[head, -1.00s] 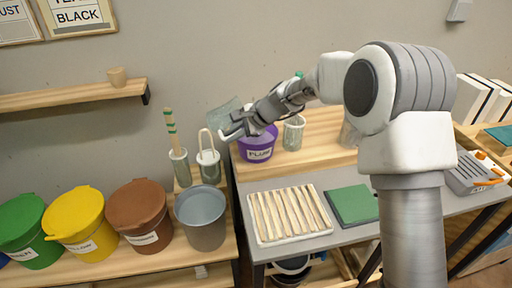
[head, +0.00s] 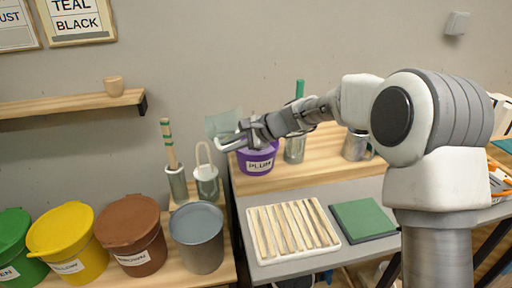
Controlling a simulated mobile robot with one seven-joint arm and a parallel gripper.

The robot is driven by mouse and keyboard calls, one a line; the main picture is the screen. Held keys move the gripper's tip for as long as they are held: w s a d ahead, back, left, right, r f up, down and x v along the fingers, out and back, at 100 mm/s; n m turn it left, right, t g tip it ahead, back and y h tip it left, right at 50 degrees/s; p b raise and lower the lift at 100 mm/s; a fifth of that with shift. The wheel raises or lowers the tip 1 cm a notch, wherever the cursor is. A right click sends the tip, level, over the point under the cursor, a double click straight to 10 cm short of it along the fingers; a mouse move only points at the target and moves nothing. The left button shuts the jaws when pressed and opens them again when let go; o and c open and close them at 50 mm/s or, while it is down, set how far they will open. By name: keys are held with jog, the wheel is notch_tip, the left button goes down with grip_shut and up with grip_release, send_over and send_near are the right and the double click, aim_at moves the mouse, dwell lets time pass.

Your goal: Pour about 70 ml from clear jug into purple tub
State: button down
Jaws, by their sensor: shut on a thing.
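The clear jug (head: 221,124) is up in the air in the head view, see-through and grey-green against the wall. My gripper (head: 236,141) is shut on it; the jaws cover its lower part. The jug is at the upper left of the purple tub (head: 257,163), which carries a PLUM label and stands on the wooden bench. My gripper and wrist hide part of the tub's top. I cannot make out the liquid level in the jug, or any stream.
A metal cup with a green-handled tool (head: 295,147) stands right of the tub, with another metal container (head: 355,146) farther right. Tool pots (head: 206,182) and a grey bucket (head: 197,238) are at lower left. A slatted tray (head: 292,228) and green pad (head: 364,219) lie in front.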

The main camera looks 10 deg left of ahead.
jog(key=shift+f+b, duration=0.1)
jog(key=shift+b, duration=0.5)
jog(key=shift+d+f+y+b, duration=0.2)
jog(key=shift+y+b, duration=0.1)
jog(key=shift+b, duration=0.15)
jog(key=shift+r, duration=0.3)
jog(key=shift+w+d+f+b, duration=0.1)
jog(key=shift+d+f+b, duration=0.1)
jog(key=shift+b, duration=0.25)
jog(key=shift+d+f+y+b, duration=0.3)
jog(key=shift+y+b, duration=0.4)
jog(key=shift+b, duration=0.7)
jog(key=shift+r+y+b, duration=0.15)
jog(key=shift+y+b, duration=0.15)
jog(key=shift+b, duration=0.3)
jog(key=shift+r, duration=0.1)
